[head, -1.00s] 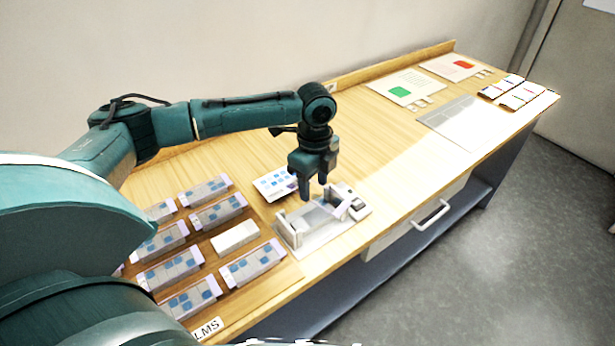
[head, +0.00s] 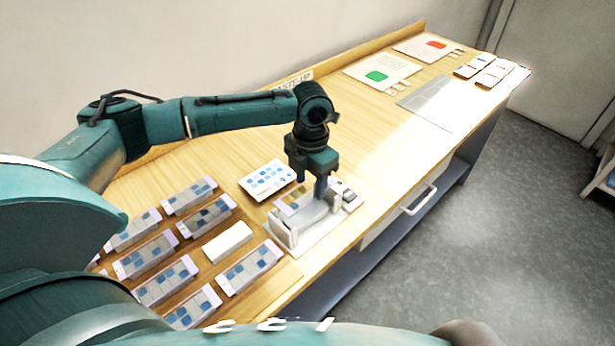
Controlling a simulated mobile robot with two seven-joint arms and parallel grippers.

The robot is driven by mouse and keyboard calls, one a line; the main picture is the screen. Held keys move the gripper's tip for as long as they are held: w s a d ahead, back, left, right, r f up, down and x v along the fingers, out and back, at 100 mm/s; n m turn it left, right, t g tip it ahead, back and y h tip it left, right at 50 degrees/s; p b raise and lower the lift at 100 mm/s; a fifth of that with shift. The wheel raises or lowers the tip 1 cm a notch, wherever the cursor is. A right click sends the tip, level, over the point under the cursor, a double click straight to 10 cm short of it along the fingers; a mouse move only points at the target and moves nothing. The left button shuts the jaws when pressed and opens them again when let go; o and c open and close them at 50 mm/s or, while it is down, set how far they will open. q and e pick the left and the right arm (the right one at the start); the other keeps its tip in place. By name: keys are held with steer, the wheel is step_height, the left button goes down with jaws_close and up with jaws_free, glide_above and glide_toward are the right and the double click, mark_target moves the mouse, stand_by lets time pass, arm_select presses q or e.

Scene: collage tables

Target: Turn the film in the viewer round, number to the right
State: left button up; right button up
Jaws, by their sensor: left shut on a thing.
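The viewer (head: 284,236) is a pale grey stand with upright end posts, on a light base plate near the table's front edge. A grey strip, apparently the film (head: 311,215), lies across it between the posts. Its number cannot be read. My left gripper (head: 321,194) points down at the viewer, its fingers low and shut on the film. The fingertips partly hide the film and the back of the viewer. My right gripper is not in view.
Several film strips (head: 250,268) lie in rows at the left, with a plain white block (head: 227,243) among them. A white card with blue squares (head: 267,179) lies behind the viewer. Sheets and small cards (head: 485,70) are at the far right. The table between is mostly clear.

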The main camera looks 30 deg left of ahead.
mark_target(310, 189)
arm_select(q)
steer(key=shift+f+b, duration=1.1)
steer(key=shift+b, duration=0.1)
step_height(310, 189, down, 2)
steer(key=shift+f+b, duration=0.1)
steer(key=shift+b, duration=0.35)
steer(key=shift+f+b, duration=0.4)
steer(key=shift+f, duration=0.95)
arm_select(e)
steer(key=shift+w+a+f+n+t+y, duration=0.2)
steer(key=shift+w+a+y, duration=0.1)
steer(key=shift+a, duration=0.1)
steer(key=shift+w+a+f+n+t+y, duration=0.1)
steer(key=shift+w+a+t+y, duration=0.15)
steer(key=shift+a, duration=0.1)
arm_select(q)
steer(key=o, duration=1)
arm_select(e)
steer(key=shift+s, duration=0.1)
arm_select(q)
steer(key=shift+r, duration=0.15)
